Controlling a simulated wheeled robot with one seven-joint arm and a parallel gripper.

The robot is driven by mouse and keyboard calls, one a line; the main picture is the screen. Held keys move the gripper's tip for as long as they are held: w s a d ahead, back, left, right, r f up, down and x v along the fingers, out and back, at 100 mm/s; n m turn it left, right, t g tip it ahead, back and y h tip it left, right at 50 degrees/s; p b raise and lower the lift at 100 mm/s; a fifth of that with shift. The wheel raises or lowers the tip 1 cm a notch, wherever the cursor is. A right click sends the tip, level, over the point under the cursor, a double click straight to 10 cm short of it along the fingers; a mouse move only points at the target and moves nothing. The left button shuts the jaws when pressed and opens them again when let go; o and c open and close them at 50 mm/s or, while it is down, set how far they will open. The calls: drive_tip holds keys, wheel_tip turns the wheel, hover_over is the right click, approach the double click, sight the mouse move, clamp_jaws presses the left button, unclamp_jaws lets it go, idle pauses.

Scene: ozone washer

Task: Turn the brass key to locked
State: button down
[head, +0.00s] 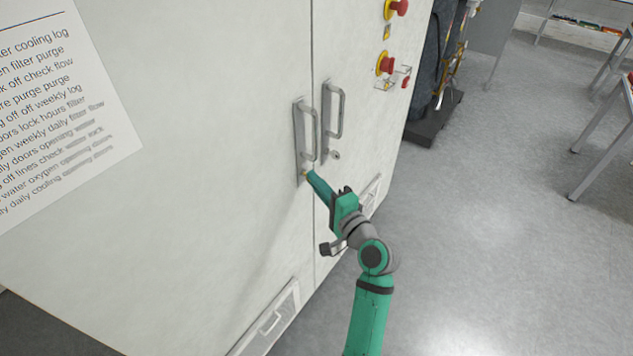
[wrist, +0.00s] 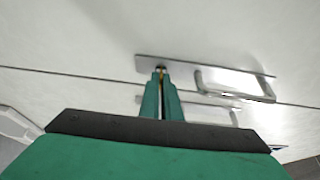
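The brass key (wrist: 160,68) shows as a small gold spot at the lower end of the left door's handle plate, and in the head view (head: 306,173) it is mostly hidden by my fingertips. My gripper (head: 311,177) reaches to this spot from the lower right. In the wrist view its two green fingers (wrist: 160,88) are close together, with the gold part between or just beyond their tips. Whether they press on it is too small to tell. The key's turn angle is hidden.
The left door handle (head: 305,130) stands out just above my fingertips. The right door handle (head: 334,110) is beside it, with a round lock (head: 336,155) below. Red buttons (head: 385,64) are farther right. A printed sheet (head: 60,110) hangs at left. The floor at right (head: 500,200) is clear.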

idle(0.4)
drive_tip(key=shift+w+d+f+n+g+y, duration=0.25)
drive_tip(key=shift+n+y, duration=1.2)
drive_tip(key=shift+n, duration=2.3)
drive_tip(key=shift+s+a+n+g+y, duration=0.1)
drive_tip(key=shift+n+g+y, duration=0.3)
drive_tip(key=shift+n+y, duration=2.2)
drive_tip(key=shift+w+d+f+n+g+y, duration=0.15)
drive_tip(key=shift+n+g+y, duration=0.15)
drive_tip(key=shift+n, duration=4.65)
drive_tip(key=shift+a, duration=0.1)
drive_tip(key=c, duration=2)
unclamp_jaws()
drive_tip(key=v, duration=1.1)
